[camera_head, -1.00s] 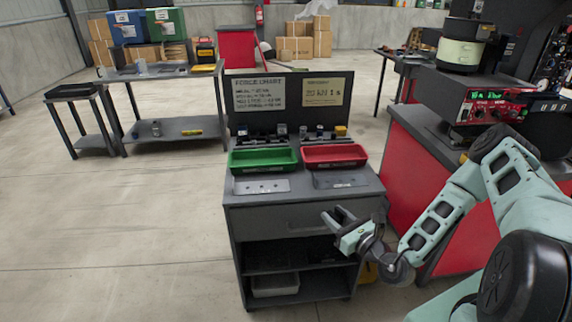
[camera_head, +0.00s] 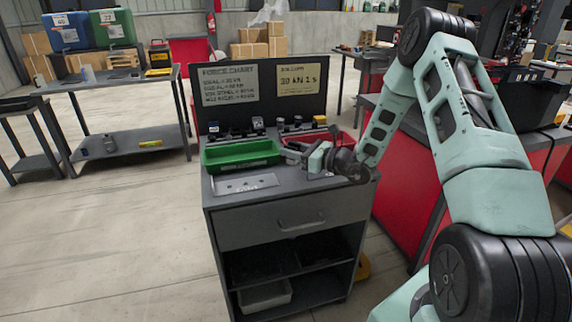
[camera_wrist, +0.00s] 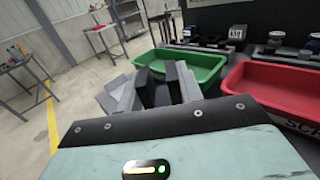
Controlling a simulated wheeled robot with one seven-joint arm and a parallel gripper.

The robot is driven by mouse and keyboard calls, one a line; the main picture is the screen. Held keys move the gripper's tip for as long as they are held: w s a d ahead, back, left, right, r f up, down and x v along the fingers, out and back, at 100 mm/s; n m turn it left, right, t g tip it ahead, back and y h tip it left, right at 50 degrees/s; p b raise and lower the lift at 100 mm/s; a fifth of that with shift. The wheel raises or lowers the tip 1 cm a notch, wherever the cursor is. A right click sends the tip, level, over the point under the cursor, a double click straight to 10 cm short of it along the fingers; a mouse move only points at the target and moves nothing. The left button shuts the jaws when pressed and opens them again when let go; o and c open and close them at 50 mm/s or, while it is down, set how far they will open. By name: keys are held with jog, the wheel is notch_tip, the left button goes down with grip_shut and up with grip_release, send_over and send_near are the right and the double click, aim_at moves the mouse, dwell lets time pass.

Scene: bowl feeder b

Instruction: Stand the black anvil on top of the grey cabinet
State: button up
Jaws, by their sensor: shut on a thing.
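The grey cabinet (camera_head: 245,232) stands in the middle of the head view, with a drawer and open shelves below. My gripper (camera_head: 291,152) is over its top, between the green tray and the red tray. In the wrist view my gripper (camera_wrist: 168,76) has its fingers a little apart, with dark material between them. It is shut on a small dark thing, taken to be the black anvil (camera_wrist: 162,93). The fingers hide most of it, so its shape and tilt cannot be told. In the head view it cannot be made out.
On the cabinet top are a green tray (camera_head: 240,153), a red tray (camera_wrist: 285,92), a metal plate (camera_head: 244,184) and a row of small devices below a chart board (camera_head: 262,90). A red bench stands to the right. A bare patch lies at the front of the top.

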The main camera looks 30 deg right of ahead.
jog(key=shift+f, duration=3.15)
jog(key=shift+f, duration=0.2)
jog(key=o, duration=1.2)
jog(key=shift+o, duration=0.2)
jog(key=shift+r, duration=0.1)
